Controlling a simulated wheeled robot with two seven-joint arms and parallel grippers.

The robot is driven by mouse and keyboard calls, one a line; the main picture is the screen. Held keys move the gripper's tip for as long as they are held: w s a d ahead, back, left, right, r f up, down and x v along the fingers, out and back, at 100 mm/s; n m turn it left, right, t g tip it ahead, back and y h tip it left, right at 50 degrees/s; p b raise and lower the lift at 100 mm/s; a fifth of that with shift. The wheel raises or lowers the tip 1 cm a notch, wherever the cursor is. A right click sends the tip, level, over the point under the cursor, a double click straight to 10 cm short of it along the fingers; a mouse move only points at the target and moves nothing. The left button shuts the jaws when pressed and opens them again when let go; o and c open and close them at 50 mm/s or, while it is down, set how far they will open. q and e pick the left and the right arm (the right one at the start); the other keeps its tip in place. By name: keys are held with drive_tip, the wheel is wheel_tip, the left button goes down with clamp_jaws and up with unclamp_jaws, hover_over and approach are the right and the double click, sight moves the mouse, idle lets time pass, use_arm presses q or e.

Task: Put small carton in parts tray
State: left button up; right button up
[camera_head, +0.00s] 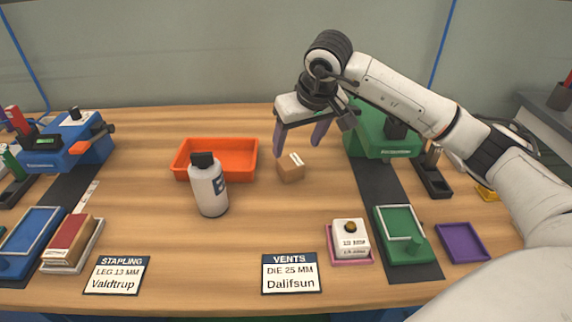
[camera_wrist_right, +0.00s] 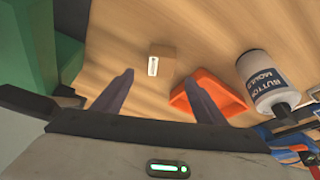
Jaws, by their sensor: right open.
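The small brown carton (camera_head: 290,168) sits on the wooden table near the middle, just right of the orange parts tray (camera_head: 216,160). The tray looks empty inside as far as it shows. My right gripper (camera_head: 299,146) is open and empty, its two purple fingers pointing down above and behind the carton. In the right wrist view the carton (camera_wrist_right: 161,60) lies beyond the spread fingertips (camera_wrist_right: 158,78), apart from both. The tray (camera_wrist_right: 208,98) shows partly behind the right-hand finger there. My left gripper is not in view.
A white bottle (camera_head: 209,186) stands right in front of the tray. A green machine (camera_head: 384,135) is right of the gripper and a blue one (camera_head: 70,142) is at far left. Label cards, a pink tray with a white block (camera_head: 350,238), and a purple tray (camera_head: 462,242) line the front.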

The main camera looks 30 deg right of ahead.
sight(291, 161)
drive_tip(key=x, duration=0.9)
drive_tip(key=shift+a+f, duration=0.1)
drive_tip(key=shift+f, duration=0.15)
drive_tip(key=c, duration=1.3)
